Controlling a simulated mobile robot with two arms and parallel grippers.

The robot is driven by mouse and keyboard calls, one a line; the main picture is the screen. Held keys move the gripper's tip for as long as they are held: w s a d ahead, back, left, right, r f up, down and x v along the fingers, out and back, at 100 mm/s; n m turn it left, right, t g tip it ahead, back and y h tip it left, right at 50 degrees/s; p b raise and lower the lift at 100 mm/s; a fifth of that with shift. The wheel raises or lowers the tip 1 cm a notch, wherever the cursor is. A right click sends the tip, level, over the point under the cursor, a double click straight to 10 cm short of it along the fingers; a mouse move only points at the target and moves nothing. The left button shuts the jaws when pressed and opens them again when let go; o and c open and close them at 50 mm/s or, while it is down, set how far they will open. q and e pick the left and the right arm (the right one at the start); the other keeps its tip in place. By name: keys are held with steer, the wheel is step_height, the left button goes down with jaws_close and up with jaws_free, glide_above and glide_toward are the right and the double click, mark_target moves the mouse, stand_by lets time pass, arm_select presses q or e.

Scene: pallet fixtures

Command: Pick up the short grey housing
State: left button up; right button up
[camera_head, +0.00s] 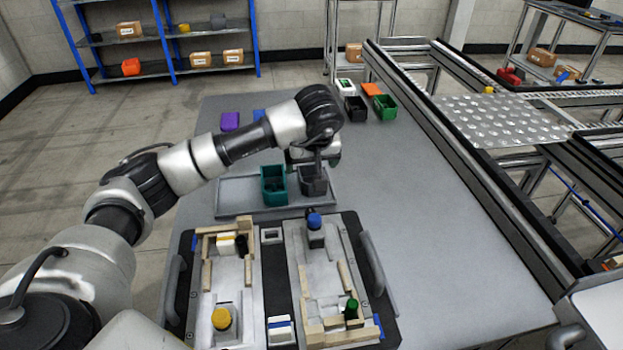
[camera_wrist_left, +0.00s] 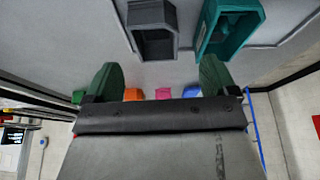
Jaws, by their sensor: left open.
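The short grey housing (camera_head: 314,183) is a dark grey open-topped box on a shallow grey tray (camera_head: 234,197) in the middle of the table. A teal housing (camera_head: 273,186) stands just left of it in the head view. My left gripper (camera_head: 316,158) is over the grey housing, and the wrist partly hides the housing's far side. In the left wrist view the green fingers (camera_wrist_left: 160,78) are spread apart with nothing between them. The grey housing (camera_wrist_left: 153,42) shows at the top of that view, with the teal housing (camera_wrist_left: 228,30) to its right. My right gripper is not seen.
A pallet fixture (camera_head: 274,285) with wooden blocks and several small parts fills the table's near side. White, black, orange and green boxes stand at the far edge, including a green bin (camera_head: 384,108); a purple box (camera_head: 230,121) is far left. The table's right side (camera_head: 450,230) is clear.

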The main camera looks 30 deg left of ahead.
mark_target(310, 181)
arm_select(q)
steer(key=shift+x, duration=0.75)
steer(key=x, duration=0.3)
steer(key=shift+w+d+f+p, duration=0.1)
steer(key=shift+d+f+p, duration=0.1)
steer(key=shift+f+p, duration=0.2)
steer(key=shift+w+a+f, duration=0.1)
steer(key=shift+f, duration=0.3)
steer(key=c, duration=0.9)
steer(key=shift+c, duration=0.7)
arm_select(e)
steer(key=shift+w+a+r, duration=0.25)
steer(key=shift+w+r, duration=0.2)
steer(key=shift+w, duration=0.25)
arm_select(q)
steer(key=shift+w, duration=0.1)
